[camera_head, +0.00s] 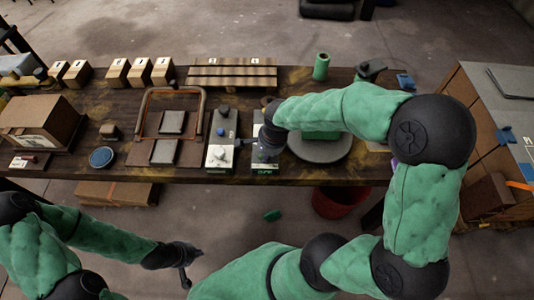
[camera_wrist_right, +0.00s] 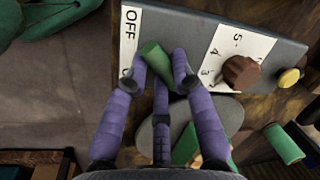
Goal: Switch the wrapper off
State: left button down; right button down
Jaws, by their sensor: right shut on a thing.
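The grey control panel (camera_wrist_right: 275,40) fills the top of the right wrist view; in the head view its box (camera_head: 265,170) stands left of the round grey turntable (camera_head: 325,151). A green switch handle (camera_wrist_right: 153,56) lies beside a white label reading OFF (camera_wrist_right: 130,27); the lower lettering is partly covered. My right gripper (camera_wrist_right: 160,76), with purple fingers, is shut on this handle. In the head view my right gripper (camera_head: 268,140) is at the panel, mostly hidden by its arm. My left gripper (camera_head: 187,268) hangs empty before the table; its jaws are too small to judge.
The panel also has a brown dial (camera_wrist_right: 241,72) and a yellow button (camera_wrist_right: 290,78). A second control box (camera_head: 222,145) stands close on the left. A green roll (camera_head: 321,66) stands behind the turntable. A red bin (camera_head: 338,202) is on the floor below the table.

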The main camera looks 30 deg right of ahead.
jog(key=shift+s+f, duration=0.1)
jog(key=shift+s, duration=0.05)
jog(key=c, duration=1)
grip_release()
jog(key=shift+r, duration=0.5)
jog(key=r, duration=0.3)
jog(key=s+r, duration=0.1)
jog(key=r, duration=0.3)
jog(key=s+r, duration=0.1)
jog(key=r, duration=0.3)
jog(key=shift+s+d, duration=0.1)
jog(key=shift+d, duration=0.15)
jog(key=shift+f, duration=0.1)
